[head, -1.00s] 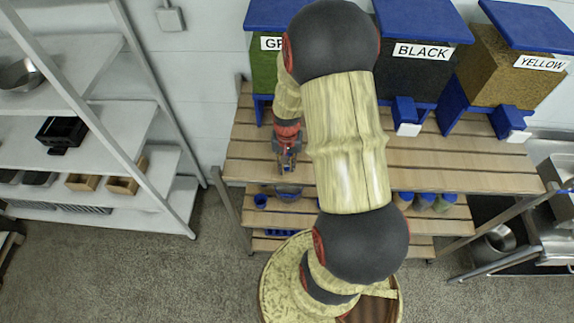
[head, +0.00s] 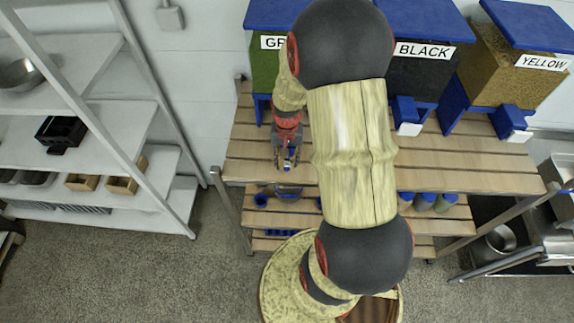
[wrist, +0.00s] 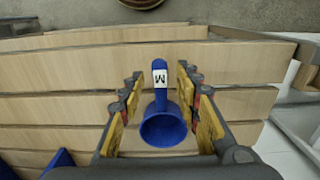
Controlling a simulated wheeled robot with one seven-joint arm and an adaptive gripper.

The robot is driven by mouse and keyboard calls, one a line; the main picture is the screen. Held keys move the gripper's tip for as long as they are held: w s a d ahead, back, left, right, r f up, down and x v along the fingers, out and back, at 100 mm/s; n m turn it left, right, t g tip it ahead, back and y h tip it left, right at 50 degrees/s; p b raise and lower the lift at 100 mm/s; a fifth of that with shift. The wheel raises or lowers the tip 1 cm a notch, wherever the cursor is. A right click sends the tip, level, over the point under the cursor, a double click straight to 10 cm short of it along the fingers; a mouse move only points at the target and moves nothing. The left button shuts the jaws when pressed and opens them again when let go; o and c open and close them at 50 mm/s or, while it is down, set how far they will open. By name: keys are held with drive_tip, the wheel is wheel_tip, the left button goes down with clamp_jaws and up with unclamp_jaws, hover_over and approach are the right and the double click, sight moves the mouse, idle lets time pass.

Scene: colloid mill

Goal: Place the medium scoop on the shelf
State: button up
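A blue scoop (wrist: 163,126) with a white label marked M on its handle shows in the wrist view, on or just above the wooden slats of the table (wrist: 60,75). Its round cup is toward my gripper and its handle points away. My gripper (wrist: 160,77) is open, with one finger on each side of the handle and visible gaps on both sides. In the head view, my gripper (head: 287,160) is over the left part of the wooden table (head: 250,150); the scoop is hard to make out there.
Bins marked BLACK (head: 420,75) and YELLOW (head: 510,75) stand at the table's back, beside a partly hidden green one. A metal rack (head: 110,130) with pans and boxes stands left. Blue items (head: 283,191) sit on the table's lower shelf. A sink is at right.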

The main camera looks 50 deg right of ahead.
drive_tip(key=w+a+r+n+b, duration=0.15)
drive_tip(key=a+r, duration=0.25)
drive_tip(key=r, duration=1.1)
drive_tip(key=s+a+r+n+t, duration=0.2)
drive_tip(key=s+a+r+n, duration=0.2)
drive_tip(key=a+r, duration=0.3)
drive_tip(key=s+a+r+n+t, duration=0.3)
drive_tip(key=a+r, duration=0.4)
drive_tip(key=a, duration=0.4)
drive_tip(key=shift+s+a+n+t, duration=0.35)
drive_tip(key=shift+s+n, duration=0.3)
drive_tip(key=shift+s, duration=0.45)
drive_tip(key=shift+f, duration=0.1)
wheel_tip(320, 180, down, 25)
drive_tip(key=b, duration=2.5)
